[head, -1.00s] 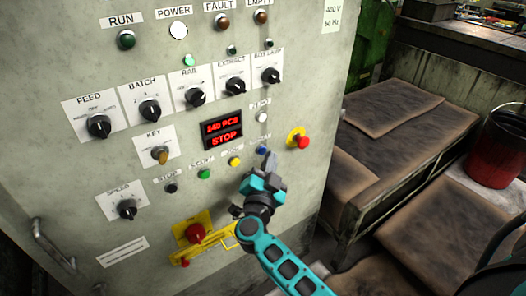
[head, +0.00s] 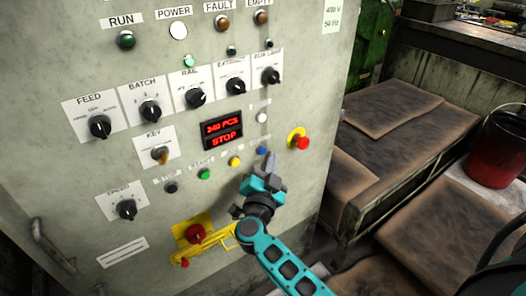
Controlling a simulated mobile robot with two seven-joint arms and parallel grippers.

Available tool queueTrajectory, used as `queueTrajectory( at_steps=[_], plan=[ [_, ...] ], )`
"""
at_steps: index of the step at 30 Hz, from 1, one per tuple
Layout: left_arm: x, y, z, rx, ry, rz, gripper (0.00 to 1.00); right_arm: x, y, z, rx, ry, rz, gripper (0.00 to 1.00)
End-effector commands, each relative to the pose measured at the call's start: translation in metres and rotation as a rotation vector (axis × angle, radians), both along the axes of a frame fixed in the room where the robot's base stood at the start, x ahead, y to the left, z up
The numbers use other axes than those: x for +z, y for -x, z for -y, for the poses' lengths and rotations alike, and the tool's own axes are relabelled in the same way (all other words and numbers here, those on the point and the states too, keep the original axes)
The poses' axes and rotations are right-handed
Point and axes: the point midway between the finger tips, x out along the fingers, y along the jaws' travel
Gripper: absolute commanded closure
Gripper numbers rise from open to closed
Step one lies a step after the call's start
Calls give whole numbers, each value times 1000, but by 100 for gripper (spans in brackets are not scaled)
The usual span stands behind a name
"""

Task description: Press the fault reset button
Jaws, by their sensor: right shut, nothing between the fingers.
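The grey control cabinet shows a blue button (head: 261,150) in the lower button row, right of the yellow one. Its label is too blurred to read, so I cannot confirm it as the fault reset button. My right gripper (head: 270,161) is shut and empty, its fingertips just right of the blue button in the picture. I cannot tell whether they touch the panel. The FAULT lamp (head: 222,21) at the top looks dull orange-brown. My left gripper is not in view.
A white button (head: 262,117) sits above the blue one, and a red emergency stop (head: 300,139) on yellow is to the right. Yellow (head: 234,161) and green (head: 204,174) buttons are to the left. A red lockout switch (head: 195,233) sits below.

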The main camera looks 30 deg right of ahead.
Motion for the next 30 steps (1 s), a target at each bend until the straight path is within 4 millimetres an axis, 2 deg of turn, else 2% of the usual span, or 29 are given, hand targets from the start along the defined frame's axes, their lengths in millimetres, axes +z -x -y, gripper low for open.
queueTrajectory(
  at_steps=[20, 30],
  plan=[
    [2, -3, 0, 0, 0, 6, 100, 0, 0, 0, 0, 0, 0, 100],
    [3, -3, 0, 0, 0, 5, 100, 0, -9, -1, 1, 0, 1, 100]
  ],
)
